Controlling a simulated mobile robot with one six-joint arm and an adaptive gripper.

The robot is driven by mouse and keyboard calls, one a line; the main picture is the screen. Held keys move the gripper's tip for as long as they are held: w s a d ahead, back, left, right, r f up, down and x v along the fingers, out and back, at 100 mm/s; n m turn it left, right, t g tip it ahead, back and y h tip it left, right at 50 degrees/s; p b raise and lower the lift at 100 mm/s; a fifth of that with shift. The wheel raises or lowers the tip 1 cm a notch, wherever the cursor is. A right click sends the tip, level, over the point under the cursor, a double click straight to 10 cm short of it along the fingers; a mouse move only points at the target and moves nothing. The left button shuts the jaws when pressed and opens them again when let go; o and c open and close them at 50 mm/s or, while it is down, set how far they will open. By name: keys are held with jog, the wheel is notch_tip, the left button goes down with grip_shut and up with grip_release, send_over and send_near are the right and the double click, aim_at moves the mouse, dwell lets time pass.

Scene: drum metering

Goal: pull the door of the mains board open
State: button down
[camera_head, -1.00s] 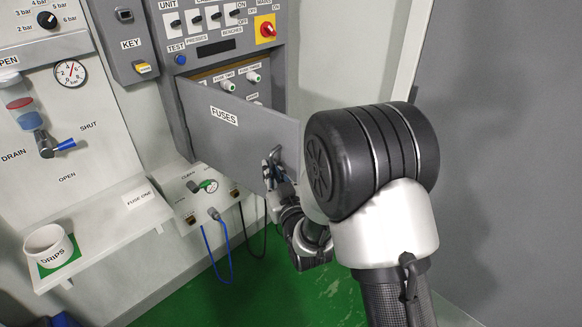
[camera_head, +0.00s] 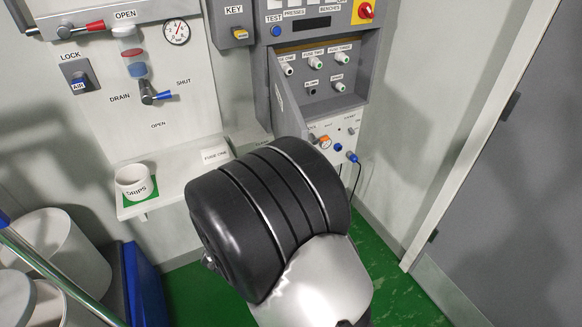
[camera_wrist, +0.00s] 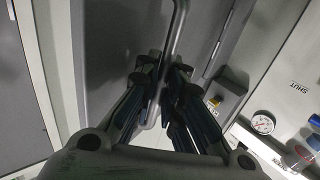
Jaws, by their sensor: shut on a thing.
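The mains board (camera_head: 300,48) is a grey cabinet at the upper right of the head view, its lower compartment uncovered with fuses inside. Its grey door (camera_head: 282,112) stands swung well out to the left, seen nearly edge-on. My arm's dark joint hides the door's lower near part and my gripper in the head view. In the wrist view, the door is a broad grey panel (camera_wrist: 112,45). A metal bar handle (camera_wrist: 178,25) runs down between my gripper's fingers (camera_wrist: 162,76), which are shut on it.
A shelf (camera_head: 185,160) with a white DRIPS cup (camera_head: 134,182) is left of my arm. White bins (camera_head: 62,250) and a blue container (camera_head: 147,285) stand lower left. A grey door (camera_head: 520,170) is at the right. Green floor (camera_head: 385,275) is clear at the lower right.

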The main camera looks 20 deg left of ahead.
jog(key=shift+s+a+f, duration=0.1)
jog(key=shift+f, duration=0.05)
jog(key=c, duration=2)
grip_release()
jog(key=shift+s, duration=0.1)
jog(key=s+a, duration=0.1)
jog(key=s, duration=1.1)
jog(key=shift+w, duration=0.1)
